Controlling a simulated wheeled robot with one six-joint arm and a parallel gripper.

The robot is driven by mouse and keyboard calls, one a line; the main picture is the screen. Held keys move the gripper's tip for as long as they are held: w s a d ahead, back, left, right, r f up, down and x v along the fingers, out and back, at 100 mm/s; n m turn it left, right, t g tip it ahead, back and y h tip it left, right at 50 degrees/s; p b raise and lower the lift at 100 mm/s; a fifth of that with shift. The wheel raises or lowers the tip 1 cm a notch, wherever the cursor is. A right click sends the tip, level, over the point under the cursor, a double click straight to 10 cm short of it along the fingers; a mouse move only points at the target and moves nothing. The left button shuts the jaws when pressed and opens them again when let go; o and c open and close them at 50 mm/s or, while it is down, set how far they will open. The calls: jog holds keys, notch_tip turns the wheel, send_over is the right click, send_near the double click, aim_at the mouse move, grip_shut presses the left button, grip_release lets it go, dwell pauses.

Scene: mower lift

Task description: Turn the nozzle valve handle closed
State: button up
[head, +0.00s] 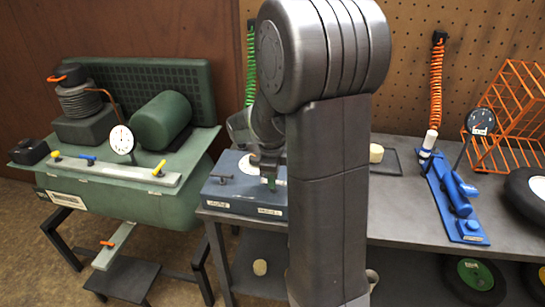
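A blue-grey valve box (240,195) stands on the left end of the grey bench. It has a dark T-shaped handle (222,178) on top at the left and small labels on its front, too small to read. My gripper (268,172) points down over the right part of the box, at or just above a small green piece (271,185). My arm hides much of that side, so I cannot tell whether the fingers touch or hold anything. I cannot tell for sure which handle is the nozzle valve's.
A green compressor (120,175) with a gauge (122,140) and small coloured handles stands left. On the bench (400,210) are a cream cylinder (376,153), a blue gauge tool (455,200), an orange wire basket (508,110) and a wheel (530,193). Coiled hoses hang behind.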

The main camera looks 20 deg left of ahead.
notch_tip(320, 180, up, 12)
jog(key=s, duration=0.2)
jog(key=shift+s+d+f, duration=0.15)
jog(key=shift+d+f, duration=0.1)
jog(key=shift+d, duration=0.05)
jog(key=w+f, duration=0.1)
jog(key=f, duration=0.8)
jog(key=w+f, duration=0.1)
jog(key=f, duration=0.3)
jog(key=shift+w+a+f, duration=0.3)
jog(key=shift+f, duration=0.05)
jog(key=shift+r, duration=0.1)
